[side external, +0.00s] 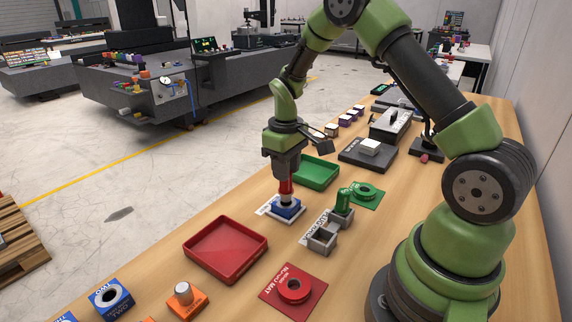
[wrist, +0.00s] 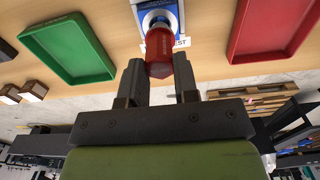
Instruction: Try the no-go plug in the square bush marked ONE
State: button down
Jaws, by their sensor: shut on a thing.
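My gripper (side external: 285,172) is shut on a red-handled plug (side external: 286,187), which points down with its silver end over a blue block (side external: 288,213). In the wrist view the red handle (wrist: 173,48) sits between the fingertips, with the blue block (wrist: 171,8) beyond it. The block lies on a white card; its own marking is not readable here. The silver end meets or nearly meets the block's top; I cannot tell whether its tip is inside the bore. Another blue bush block (side external: 110,298), apparently marked TWO, stands at the lower left.
A grey holder (side external: 322,239) has an empty near pocket and a green plug (side external: 344,200) behind. A red tray (side external: 226,250), green tray (side external: 318,172), red mat (side external: 315,292), green mat (side external: 368,204) and orange block (side external: 186,302) stand around.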

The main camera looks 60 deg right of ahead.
jog(key=shift+f, duration=1.45)
dwell(1.1)
jog(key=shift+r, duration=0.15)
jog(key=shift+r, duration=2.75)
